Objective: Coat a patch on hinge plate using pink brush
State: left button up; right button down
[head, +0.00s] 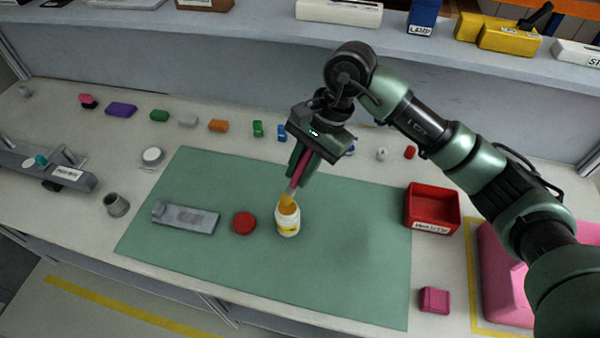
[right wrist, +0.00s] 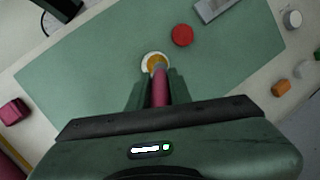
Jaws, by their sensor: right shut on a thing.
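My right gripper (head: 301,172) is shut on the pink brush (head: 297,180) and holds it steeply tilted, bristles down. The brush's orange-yellow bristles (head: 288,203) are at the mouth of a small white jar (head: 288,222) with a yellow label. In the right wrist view the brush handle (right wrist: 160,88) runs from between the fingers to the jar's orange-filled mouth (right wrist: 155,62). How deep the bristles reach is hidden. The grey hinge plate (head: 185,217) lies flat on the green mat (head: 340,270), left of the jar. My left gripper is not in view.
A round red lid (head: 244,223) lies between plate and jar. A red tray (head: 432,208) stands at the mat's right edge, with a pink block (head: 434,300) in front of it. Several small coloured pieces line the back. The mat's front is clear.

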aim_at(300, 162)
jog(key=shift+r+p, duration=0.55)
jog(key=shift+r, duration=1.85)
